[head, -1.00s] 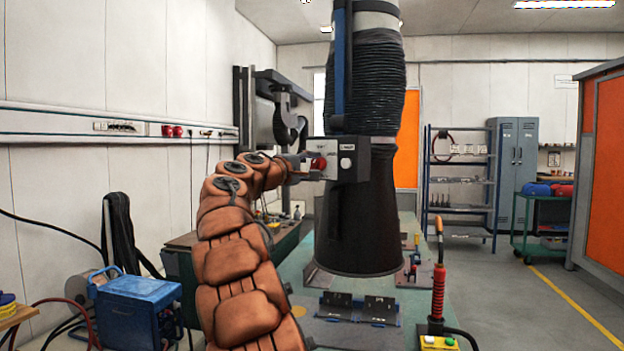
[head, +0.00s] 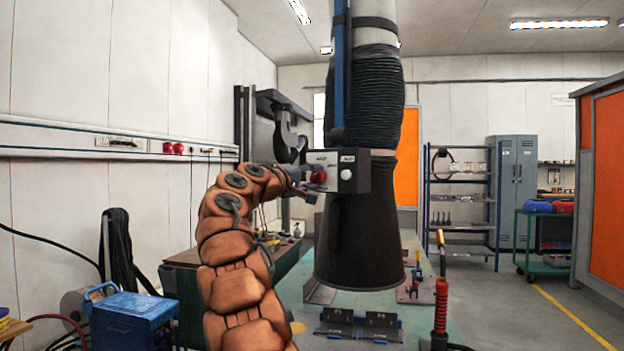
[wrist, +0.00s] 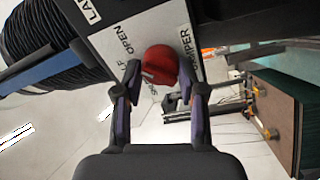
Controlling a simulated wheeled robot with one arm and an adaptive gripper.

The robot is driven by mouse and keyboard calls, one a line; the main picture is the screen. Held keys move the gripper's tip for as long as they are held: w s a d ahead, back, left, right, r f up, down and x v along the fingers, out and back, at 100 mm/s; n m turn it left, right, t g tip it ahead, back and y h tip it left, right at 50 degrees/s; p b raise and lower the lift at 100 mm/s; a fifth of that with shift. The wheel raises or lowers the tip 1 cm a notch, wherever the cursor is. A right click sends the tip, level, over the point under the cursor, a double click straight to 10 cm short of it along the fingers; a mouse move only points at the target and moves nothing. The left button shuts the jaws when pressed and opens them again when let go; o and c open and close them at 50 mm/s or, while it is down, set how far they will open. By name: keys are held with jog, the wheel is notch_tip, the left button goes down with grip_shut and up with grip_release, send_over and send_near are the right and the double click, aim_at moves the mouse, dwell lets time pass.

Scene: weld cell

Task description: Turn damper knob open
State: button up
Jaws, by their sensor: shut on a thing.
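The red damper knob (wrist: 159,65) sits on a pale control plate (wrist: 120,40) with an "OPEN" label and a partly hidden "…PER" label beside it. My gripper (wrist: 160,80) is shut on the knob, one finger on each side. In the head view the knob (head: 319,177) shows at the left of the control box (head: 352,172), which is fixed to the dark extraction hood (head: 358,235). My gripper (head: 305,184) reaches it from the left. Part of the plate's lettering is hidden by the knob and fingers, so I cannot read the knob's exact setting.
A green table (head: 300,270) under the hood bears several metal fixtures (head: 360,325). A red-handled torch (head: 440,300) stands at its right. A blue welding unit (head: 125,318) is at lower left. The floor at right (head: 520,310) is open.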

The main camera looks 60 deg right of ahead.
jog(key=shift+f, duration=0.15)
jog(key=o, duration=1.1)
jog(key=shift+o, duration=0.2)
jog(key=w+a, duration=0.1)
jog(key=a, duration=1)
jog(key=shift+a+f, duration=0.35)
jog(key=shift+a, duration=0.05)
